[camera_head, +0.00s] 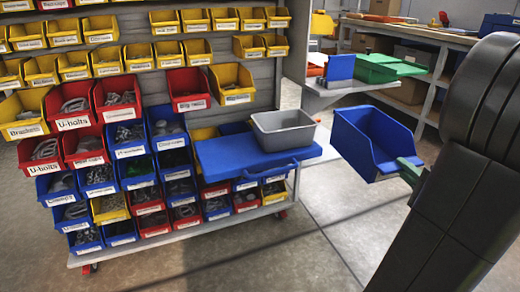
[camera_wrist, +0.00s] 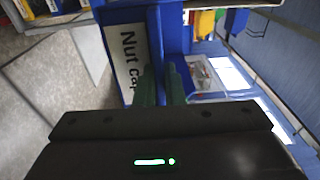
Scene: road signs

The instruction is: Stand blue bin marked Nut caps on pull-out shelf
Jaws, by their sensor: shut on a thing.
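The blue bin (camera_head: 352,137) hangs in the air right of the rack, roughly upright, and looks empty. My gripper (camera_head: 411,169) is shut on its front edge, with green fingers at the bin's right side. In the wrist view, the blue bin's white label (camera_wrist: 129,62) reads "Nut cap", the rest hidden by the fingers of my gripper (camera_wrist: 160,88). The blue pull-out shelf (camera_head: 228,158) juts from the rack's lower right, with a handle along its front. A grey bin (camera_head: 284,135) stands on its right part. The left part of the shelf is bare.
The rack holds several yellow, red and blue bins, including U-bolts bins (camera_head: 73,124) and small yellow bins above. Open floor (camera_head: 325,220) lies between rack and arm.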

